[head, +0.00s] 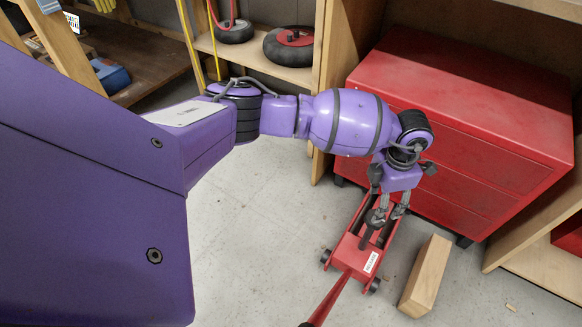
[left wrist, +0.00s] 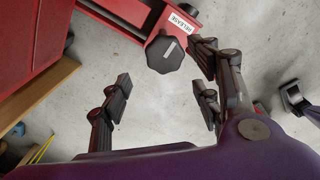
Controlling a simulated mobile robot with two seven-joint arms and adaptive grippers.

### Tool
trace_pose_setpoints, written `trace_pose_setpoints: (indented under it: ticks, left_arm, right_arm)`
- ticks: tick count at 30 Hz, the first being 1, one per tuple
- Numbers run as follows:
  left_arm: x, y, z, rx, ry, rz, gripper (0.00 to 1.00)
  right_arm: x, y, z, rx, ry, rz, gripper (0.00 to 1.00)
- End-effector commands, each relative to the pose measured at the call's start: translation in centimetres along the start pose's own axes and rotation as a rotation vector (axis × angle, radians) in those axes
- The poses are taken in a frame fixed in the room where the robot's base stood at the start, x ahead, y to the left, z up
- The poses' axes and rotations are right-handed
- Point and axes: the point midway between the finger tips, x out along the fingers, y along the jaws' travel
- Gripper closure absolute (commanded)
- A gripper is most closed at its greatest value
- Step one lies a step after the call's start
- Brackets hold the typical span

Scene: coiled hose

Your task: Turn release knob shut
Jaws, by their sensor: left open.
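A red floor jack (head: 350,252) stands on the floor, with a white label on its body. In the left wrist view the label (left wrist: 181,22) reads RELEASE. Beside it is the black lobed release knob (left wrist: 164,53), with a pale mark on its top. My left gripper (head: 385,218) reaches down over the jack. In the left wrist view its fingers (left wrist: 163,76) are spread and empty; the knob lies toward the far end of the gap between them. I cannot tell whether a finger touches it. My right gripper is not seen.
A red drawer cabinet (head: 470,120) stands close behind the jack. A wooden block (head: 427,275) lies right of it. The red jack handle (head: 330,300) runs toward the bottom edge. Wooden shelving (head: 280,70) with wheels is at the back. Floor to the left is clear.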

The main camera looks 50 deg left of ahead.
Motion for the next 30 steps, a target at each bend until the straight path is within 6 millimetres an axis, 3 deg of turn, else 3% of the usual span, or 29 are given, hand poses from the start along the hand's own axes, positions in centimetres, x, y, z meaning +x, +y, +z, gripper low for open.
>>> trace_pose_setpoints:
  ticks: [3,9,27,30]
  left_arm:
    - [-2.6,0.2,0.2,0.000,-0.005,0.004,0.43]
    - [-5.0,0.2,0.1,-0.001,-0.002,0.004,0.43]
    - [-5.5,0.1,0.0,0.001,0.000,0.002,0.43]
    - [-5.5,-0.3,1.0,0.011,-0.041,-0.016,0.43]
  right_arm:
    - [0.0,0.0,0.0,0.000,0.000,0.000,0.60]
    - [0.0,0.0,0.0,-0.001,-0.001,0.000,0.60]
    - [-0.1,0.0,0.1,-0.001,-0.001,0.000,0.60]
    - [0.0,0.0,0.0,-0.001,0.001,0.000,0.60]
